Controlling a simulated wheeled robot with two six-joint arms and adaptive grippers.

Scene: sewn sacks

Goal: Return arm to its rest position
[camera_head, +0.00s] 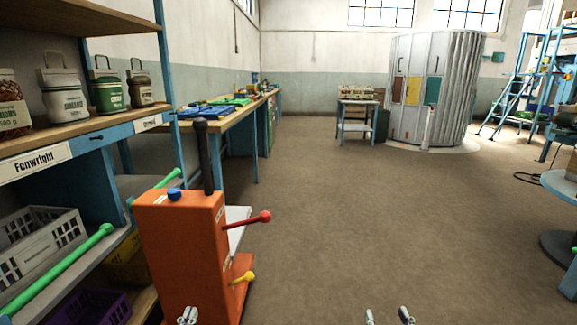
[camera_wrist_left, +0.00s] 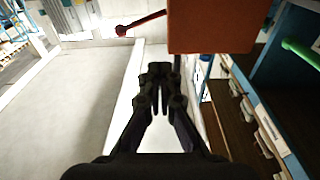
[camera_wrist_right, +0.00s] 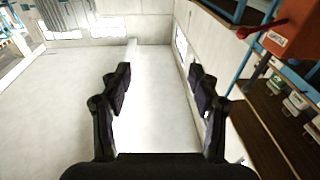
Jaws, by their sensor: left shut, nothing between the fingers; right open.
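My left gripper (camera_head: 187,316) shows only its fingertips at the bottom edge of the head view, in front of the orange machine (camera_head: 180,250). In the left wrist view the left gripper (camera_wrist_left: 160,78) has its fingers together with nothing between them, and the orange machine (camera_wrist_left: 215,28) is at the upper right. My right gripper (camera_head: 390,317) shows its two fingertips apart at the bottom of the head view, over bare floor. In the right wrist view the right gripper (camera_wrist_right: 160,85) is open and empty. The arms themselves are mostly hidden.
The orange machine has a black upright lever (camera_head: 205,160), a red knob (camera_head: 264,216) and a yellow knob (camera_head: 247,277). Shelving (camera_head: 90,135) with several sacks stands at the left. A workbench (camera_head: 225,118) is beyond. The middle floor is clear. A round table (camera_head: 562,186) is at the right.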

